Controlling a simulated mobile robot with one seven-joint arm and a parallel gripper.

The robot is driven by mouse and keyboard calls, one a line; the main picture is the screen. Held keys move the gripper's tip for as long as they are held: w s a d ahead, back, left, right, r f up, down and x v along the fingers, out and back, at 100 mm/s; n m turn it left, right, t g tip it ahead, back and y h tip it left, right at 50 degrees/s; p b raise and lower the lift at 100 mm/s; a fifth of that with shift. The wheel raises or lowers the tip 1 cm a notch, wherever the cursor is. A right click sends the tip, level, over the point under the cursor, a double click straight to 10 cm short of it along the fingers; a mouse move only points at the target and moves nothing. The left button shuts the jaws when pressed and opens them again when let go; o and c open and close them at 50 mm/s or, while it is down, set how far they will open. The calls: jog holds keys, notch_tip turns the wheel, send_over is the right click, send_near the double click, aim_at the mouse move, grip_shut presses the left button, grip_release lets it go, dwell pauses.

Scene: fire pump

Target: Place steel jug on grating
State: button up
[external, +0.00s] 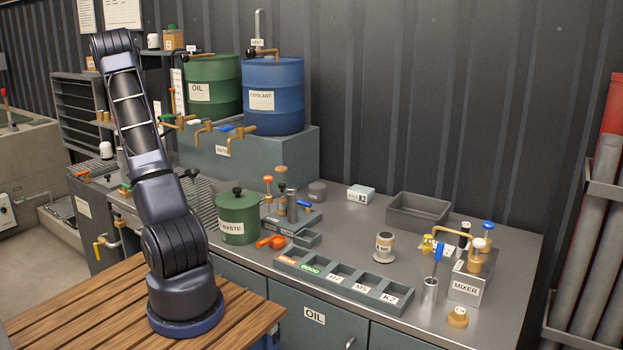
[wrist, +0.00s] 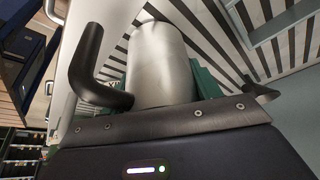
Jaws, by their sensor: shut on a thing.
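The slatted grating (wrist: 268,38) lies beyond the jug, at the upper right of the wrist view. A gap or contact between jug and grating cannot be told. In the external view the grating (external: 203,203) shows as dark stripes right of my arm. My arm hides the gripper and most of the jug there.
A green waste bin (external: 237,217) stands just right of the grating. Oil and coolant drums (external: 272,95) with taps sit on a raised grey block behind. The steel bench (external: 345,232) holds a labelled tray (external: 343,283) and several small items farther right.

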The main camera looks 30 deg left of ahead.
jog(key=shift+f, duration=0.1)
jog(key=o, duration=1.1)
jog(key=shift+o, duration=0.2)
jog(key=v, duration=1.2)
jog(key=shift+w, duration=0.1)
